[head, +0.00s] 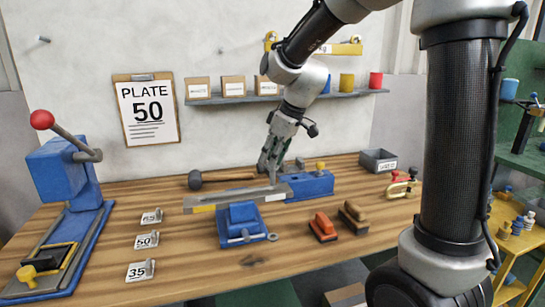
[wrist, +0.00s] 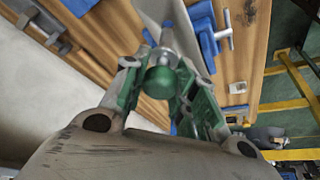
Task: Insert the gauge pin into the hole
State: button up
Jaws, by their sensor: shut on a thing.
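My gripper (head: 272,165) points down over the right end of the long grey plate (head: 205,206). It is shut on a gauge pin (head: 273,178), a slim grey piece reaching down near the plate. In the wrist view, the gripper (wrist: 160,90) has green fingers around the pin's green round end (wrist: 160,80), with grey metal beyond. The plate lies level across a blue vise (head: 242,222). I cannot see the hole, nor tell whether the pin touches the plate. A wall sign (head: 148,110) reads "PLATE 50".
A blue press (head: 62,175) stands left.

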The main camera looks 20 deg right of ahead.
aim_at(276, 169)
jog(key=shift+f, duration=3.25)
jog(key=o, duration=1.2)
jog(key=shift+c, duration=0.2)
jog(key=v, duration=1.2)
